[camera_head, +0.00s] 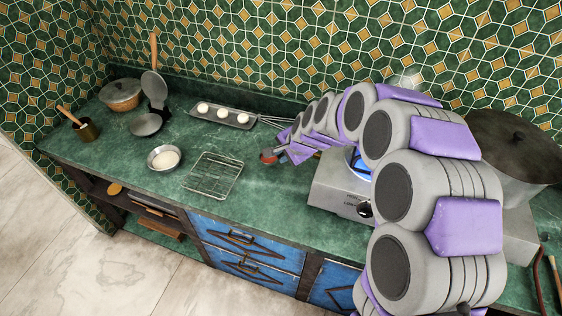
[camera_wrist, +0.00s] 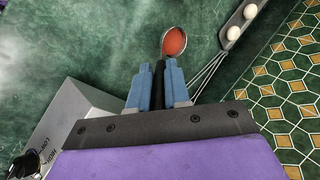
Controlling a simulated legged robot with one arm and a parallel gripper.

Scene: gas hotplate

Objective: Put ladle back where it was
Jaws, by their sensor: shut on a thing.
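The ladle (camera_wrist: 174,42) has a dark handle and a round bowl with red-orange sauce in it. My gripper (camera_wrist: 158,68) is shut on the ladle's handle in the wrist view, with a blue finger on each side. In the head view the ladle's bowl (camera_head: 268,157) shows just left of my gripper (camera_head: 283,152), over the green counter left of the hotplate. I cannot tell whether the ladle touches the counter.
A tray with white balls (camera_head: 222,116) and a whisk (camera_head: 272,121) lie near the back wall. A wire rack (camera_head: 212,176) and a white-filled bowl (camera_head: 164,158) are left. A large dark pot (camera_head: 512,150) stands right. Counter is clear in front of the ladle.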

